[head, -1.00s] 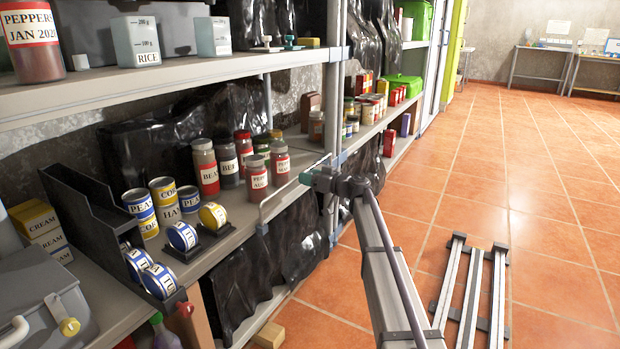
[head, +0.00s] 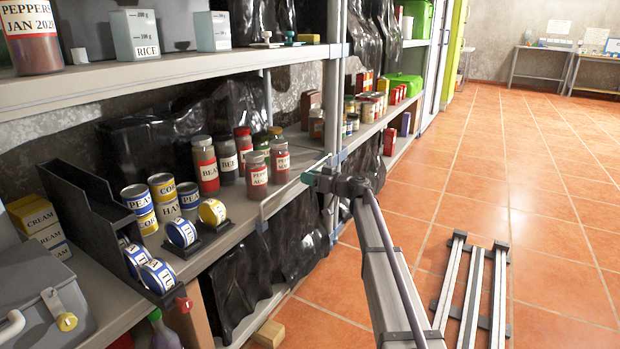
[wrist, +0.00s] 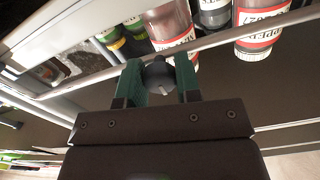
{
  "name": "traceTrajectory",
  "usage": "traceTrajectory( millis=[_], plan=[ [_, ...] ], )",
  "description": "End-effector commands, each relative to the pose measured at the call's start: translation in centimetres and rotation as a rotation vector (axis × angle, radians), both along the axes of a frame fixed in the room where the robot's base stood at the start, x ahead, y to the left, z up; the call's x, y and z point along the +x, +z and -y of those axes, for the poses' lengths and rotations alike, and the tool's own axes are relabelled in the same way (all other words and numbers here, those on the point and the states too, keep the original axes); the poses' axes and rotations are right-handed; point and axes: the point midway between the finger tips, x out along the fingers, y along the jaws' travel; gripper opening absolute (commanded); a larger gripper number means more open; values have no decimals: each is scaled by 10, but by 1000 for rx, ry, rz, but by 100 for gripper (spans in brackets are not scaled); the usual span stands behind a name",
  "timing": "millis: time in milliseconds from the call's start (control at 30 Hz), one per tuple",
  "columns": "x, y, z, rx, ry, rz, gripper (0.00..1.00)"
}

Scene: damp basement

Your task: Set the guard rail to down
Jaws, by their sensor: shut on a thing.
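The guard rail (head: 284,194) is a thin light-grey bar along the front edge of the middle shelf, standing a little above the edge in front of the jars. In the wrist view the rail (wrist: 222,38) crosses behind my fingers. My gripper (head: 312,179) is at the far part of the rail, beside the shelf upright. In the wrist view its green fingers (wrist: 159,84) are shut on a dark round knob (wrist: 158,74) at the rail. The fingers hide part of the knob and of the rail.
Jars (head: 257,174) stand close behind the rail, with cans (head: 181,232) nearer on the shelf. A grey shelf upright (head: 334,130) is by my gripper. A slatted metal frame (head: 470,290) lies on the tiled floor, which is otherwise largely clear at right.

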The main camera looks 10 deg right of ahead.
Motion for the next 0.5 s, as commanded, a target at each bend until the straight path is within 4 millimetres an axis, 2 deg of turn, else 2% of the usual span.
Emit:
traceTrajectory(
  millis=[33, 200, 500],
  plan=[
    [0, -21, 0, 0, 0, 0, 0],
    [-1, -55, 0, 0, 0, 0, 0],
    [-1, -54, 0, -4, 1, 0, 0]
  ],
)
